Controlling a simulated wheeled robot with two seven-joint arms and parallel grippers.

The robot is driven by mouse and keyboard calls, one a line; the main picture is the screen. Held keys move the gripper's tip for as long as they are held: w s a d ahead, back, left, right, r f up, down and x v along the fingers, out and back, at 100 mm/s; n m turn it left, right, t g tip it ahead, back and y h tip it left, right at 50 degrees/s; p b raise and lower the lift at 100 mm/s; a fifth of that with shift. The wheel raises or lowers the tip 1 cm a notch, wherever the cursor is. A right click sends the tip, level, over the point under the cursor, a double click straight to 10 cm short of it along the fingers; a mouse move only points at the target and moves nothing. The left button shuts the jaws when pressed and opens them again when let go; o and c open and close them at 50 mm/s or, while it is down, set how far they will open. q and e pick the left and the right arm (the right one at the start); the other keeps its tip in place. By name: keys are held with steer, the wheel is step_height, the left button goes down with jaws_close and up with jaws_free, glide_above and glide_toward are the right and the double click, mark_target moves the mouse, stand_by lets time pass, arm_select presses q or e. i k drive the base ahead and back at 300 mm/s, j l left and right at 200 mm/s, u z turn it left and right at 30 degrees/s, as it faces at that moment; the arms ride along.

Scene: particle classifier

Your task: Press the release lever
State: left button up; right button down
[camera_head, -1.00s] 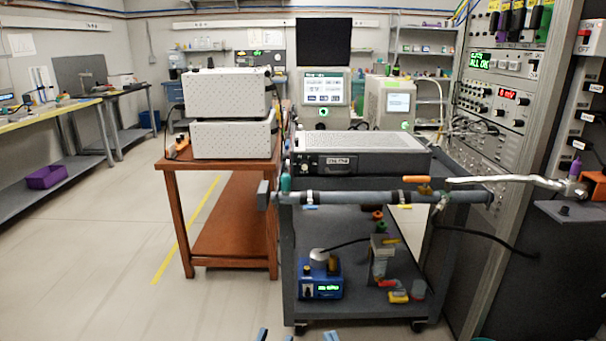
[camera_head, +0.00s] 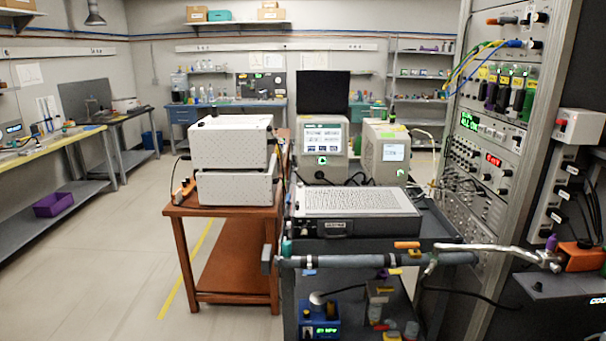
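A dark horizontal pipe (camera_head: 350,261) with clamps runs across the front of the dark cart. A small orange handle (camera_head: 407,245) sits on top of the pipe toward its right part. A long silver metal arm or hose (camera_head: 495,249) runs from near the pipe's right end to a fitting (camera_head: 548,260) by the rack. I cannot tell for sure which of these is the release lever. Neither of my grippers is in view.
The dark cart (camera_head: 450,228) carries a flat grey instrument (camera_head: 357,212); a blue device (camera_head: 320,323) and small parts are below. A wooden table (camera_head: 215,210) with two stacked white boxes stands left. A tall rack (camera_head: 535,100) stands right. The left floor (camera_head: 110,260) is clear.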

mark_target(380, 289)
steer(key=z, duration=0.2)
steer(key=i+j+z, duration=0.15)
steer(key=z, duration=0.3)
steer(key=i+j+z, duration=0.15)
steer(key=j+z, duration=0.6)
steer(key=z, duration=0.2)
steer(key=j+z, duration=0.45)
steer(key=j, duration=0.6)
steer(key=k+j+z, duration=0.15)
steer(key=j, duration=1.05)
steer(key=j+z, duration=0.15)
steer(key=j, duration=0.4)
steer(key=k, duration=0.05)
